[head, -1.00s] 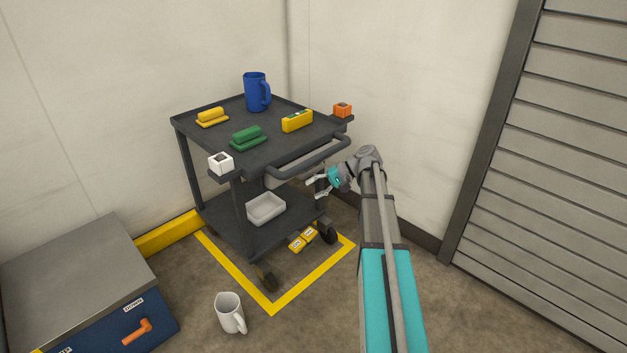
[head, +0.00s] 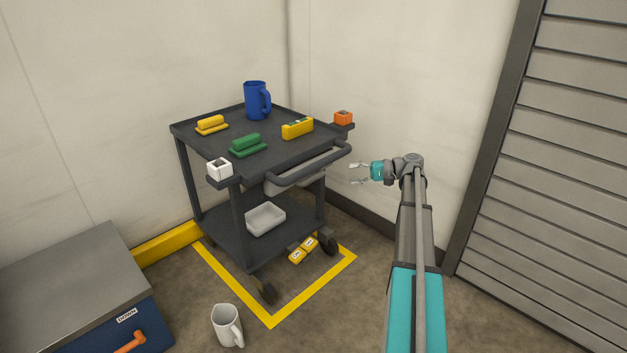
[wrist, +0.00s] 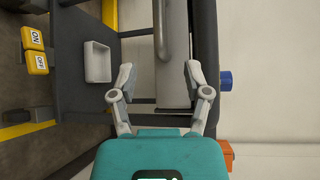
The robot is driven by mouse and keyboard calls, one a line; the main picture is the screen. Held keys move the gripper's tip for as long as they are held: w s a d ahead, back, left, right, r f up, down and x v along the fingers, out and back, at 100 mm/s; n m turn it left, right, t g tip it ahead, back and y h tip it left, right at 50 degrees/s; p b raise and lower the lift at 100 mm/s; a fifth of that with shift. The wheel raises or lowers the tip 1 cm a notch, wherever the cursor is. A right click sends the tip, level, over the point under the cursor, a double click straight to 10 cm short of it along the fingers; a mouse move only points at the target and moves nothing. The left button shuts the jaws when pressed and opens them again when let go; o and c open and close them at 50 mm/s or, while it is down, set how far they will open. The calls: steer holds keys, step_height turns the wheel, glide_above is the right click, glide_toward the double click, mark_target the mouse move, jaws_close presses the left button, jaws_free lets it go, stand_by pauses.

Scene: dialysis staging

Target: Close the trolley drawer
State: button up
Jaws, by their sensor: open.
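The dark trolley (head: 185,132) stands in the corner. Its light grey drawer (head: 297,183) sits under the top, partly hidden behind the curved push handle (head: 318,164). How far the drawer sticks out is hard to tell. In the wrist view the drawer (wrist: 172,75) shows as a pale panel beyond my fingers, with the push handle (wrist: 160,28) beside it. My gripper (head: 354,173) is open and empty, to the right of the drawer and apart from it. Its open fingers (wrist: 158,72) frame part of the drawer in the wrist view.
A white mug (head: 227,326) and blue cabinet (head: 137,322) are in front.

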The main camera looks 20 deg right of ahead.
mark_target(317, 178)
steer(key=b+x, duration=0.2)
steer(key=x, duration=1.1)
steer(key=shift+w+a, duration=0.2)
steer(key=shift+a, duration=0.05)
jaws_close()
